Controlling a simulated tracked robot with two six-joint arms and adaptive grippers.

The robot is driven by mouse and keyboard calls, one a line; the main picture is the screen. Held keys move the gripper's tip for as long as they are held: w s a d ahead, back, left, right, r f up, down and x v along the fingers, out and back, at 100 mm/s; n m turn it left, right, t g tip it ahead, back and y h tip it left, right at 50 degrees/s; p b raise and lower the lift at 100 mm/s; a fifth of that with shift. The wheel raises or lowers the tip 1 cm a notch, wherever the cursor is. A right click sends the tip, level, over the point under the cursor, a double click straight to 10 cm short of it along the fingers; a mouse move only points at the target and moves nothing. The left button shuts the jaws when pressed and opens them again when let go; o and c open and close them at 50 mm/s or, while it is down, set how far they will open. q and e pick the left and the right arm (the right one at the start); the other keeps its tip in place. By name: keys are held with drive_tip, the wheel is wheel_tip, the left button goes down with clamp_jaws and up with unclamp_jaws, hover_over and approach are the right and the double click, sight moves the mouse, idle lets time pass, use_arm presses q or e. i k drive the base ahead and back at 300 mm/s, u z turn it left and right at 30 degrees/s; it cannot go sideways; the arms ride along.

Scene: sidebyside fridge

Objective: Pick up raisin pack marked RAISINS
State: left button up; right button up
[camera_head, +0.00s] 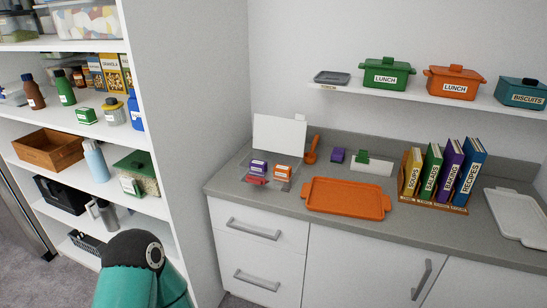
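No label reading RAISINS is legible in the head view. A small purple pack with a white label (259,167) and a small orange pack with a white label (282,172) sit side by side on the grey counter, in what looks like a clear container with a raised white lid (279,138). Their print is too small to read. Neither gripper shows; only a teal and black part of my arm is at the bottom left.
An orange tray (346,197) lies at the counter's front, right of the packs. A book rack (432,204) and a white tray (518,217) are further right. Lidded pots stand on the wall shelf (425,95). A stocked shelf unit (131,205) and tall panel (190,120) are left.

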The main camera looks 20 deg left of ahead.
sight(255, 164)
drive_tip(key=z, duration=0.15)
drive_tip(key=i, duration=1)
drive_tip(key=u, duration=1.7)
drive_tip(key=i, duration=0.6)
drive_tip(key=z, duration=0.25)
drive_tip(key=k, duration=0.55)
drive_tip(key=u, duration=0.05)
